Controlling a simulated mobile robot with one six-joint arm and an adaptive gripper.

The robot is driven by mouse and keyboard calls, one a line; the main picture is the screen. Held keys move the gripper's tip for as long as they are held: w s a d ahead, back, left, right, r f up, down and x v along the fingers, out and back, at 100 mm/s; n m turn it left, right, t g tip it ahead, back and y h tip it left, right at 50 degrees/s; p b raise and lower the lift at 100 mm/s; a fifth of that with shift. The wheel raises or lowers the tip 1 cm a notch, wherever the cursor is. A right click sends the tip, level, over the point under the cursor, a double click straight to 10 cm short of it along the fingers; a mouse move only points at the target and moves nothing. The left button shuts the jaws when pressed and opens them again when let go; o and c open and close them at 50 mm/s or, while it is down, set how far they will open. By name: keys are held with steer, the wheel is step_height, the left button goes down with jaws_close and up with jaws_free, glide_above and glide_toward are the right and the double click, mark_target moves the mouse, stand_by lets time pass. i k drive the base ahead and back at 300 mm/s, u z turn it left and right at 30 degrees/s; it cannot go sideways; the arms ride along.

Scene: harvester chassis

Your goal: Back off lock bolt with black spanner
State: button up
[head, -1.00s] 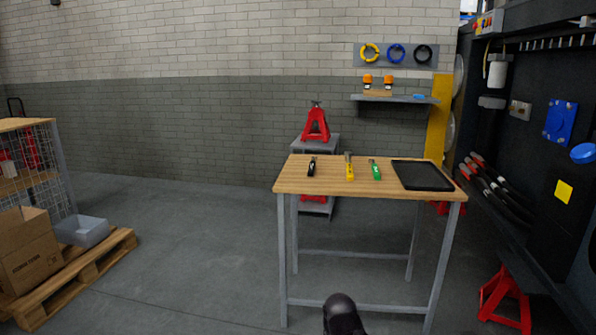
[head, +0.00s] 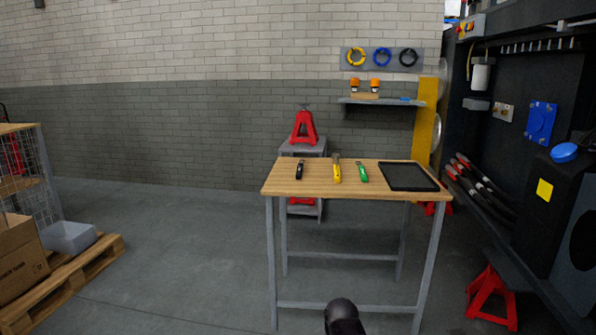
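A black-handled tool, which looks like the black spanner (head: 299,170), lies on the left part of the wooden-topped workbench (head: 318,186). A yellow tool (head: 337,169) and a green tool (head: 362,172) lie to its right, apart from it. A dark tray (head: 407,176) sits on the bench's right side. The dark harvester chassis (head: 522,110) stands along the right edge. I cannot make out a lock bolt on it. My gripper is not in view; only a dark part of my arm shows at the bottom centre.
A red jack stand (head: 488,297) is on the floor at the chassis foot. Another red stand (head: 304,128) sits on a grey stand behind the bench. A wooden pallet (head: 95,272) with a cardboard box (head: 20,262) is at left. Floor between pallet and bench is clear.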

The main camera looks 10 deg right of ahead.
mark_target(299, 174)
steer(key=z, duration=0.05)
steer(key=i, duration=0.9)
steer(key=u, duration=0.05)
